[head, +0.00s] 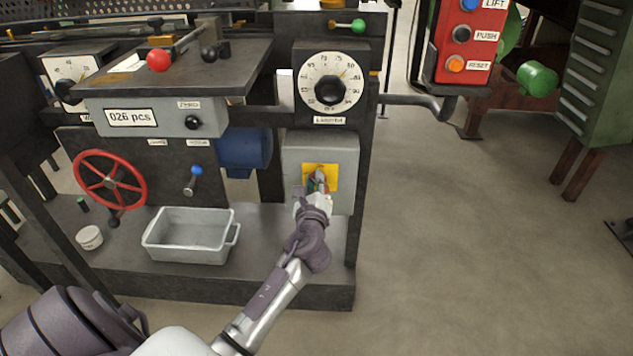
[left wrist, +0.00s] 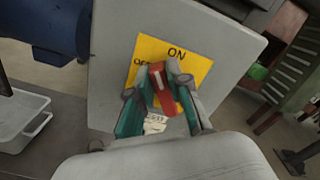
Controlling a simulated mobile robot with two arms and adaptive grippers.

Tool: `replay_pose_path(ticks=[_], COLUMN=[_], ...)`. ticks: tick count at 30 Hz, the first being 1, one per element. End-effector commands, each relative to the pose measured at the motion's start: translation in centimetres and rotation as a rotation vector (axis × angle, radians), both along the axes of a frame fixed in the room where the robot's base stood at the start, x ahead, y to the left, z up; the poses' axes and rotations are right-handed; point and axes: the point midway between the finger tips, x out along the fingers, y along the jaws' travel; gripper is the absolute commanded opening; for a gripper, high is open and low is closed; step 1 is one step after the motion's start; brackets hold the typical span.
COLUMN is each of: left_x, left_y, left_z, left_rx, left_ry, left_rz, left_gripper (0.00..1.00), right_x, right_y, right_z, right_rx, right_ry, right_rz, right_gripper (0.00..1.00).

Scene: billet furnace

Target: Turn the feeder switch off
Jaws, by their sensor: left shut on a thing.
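The feeder switch has a red handle (left wrist: 161,88) on a yellow plate (left wrist: 197,67) marked ON at the top and OFF at the upper left. In the head view the yellow plate (head: 331,170) sits on a grey box (head: 345,147) on the front of the machine. My left gripper (head: 318,184) is at the plate, its fingers shut on the red handle from both sides. In the left wrist view the handle's tip lies near the OFF word, partly covering it. My right gripper is not in view.
A dial (head: 331,82) is above the switch box. A grey tray (head: 190,252) sits on the base shelf, left of my arm, with a red handwheel (head: 80,180) beyond. A red button panel (head: 466,44) hangs at the upper right.

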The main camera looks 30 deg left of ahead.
Motion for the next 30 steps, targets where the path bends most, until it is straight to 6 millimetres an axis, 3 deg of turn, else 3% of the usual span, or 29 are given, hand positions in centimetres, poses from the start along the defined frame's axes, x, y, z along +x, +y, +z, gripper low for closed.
replay_pose_path(ticks=[22, 30], left_x=[-0.4, -0.4], left_y=[0.6, 0.7], left_z=[-1.4, -1.7], left_rx=[-0.588, -0.727], left_ry=[-0.358, -0.444], left_rz=[0.002, 0.003], left_gripper=[0.00, 0.00], right_x=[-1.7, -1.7], right_y=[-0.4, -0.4], right_z=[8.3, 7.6], right_rx=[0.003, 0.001], right_ry=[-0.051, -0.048], right_rz=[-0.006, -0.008], right_gripper=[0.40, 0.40])
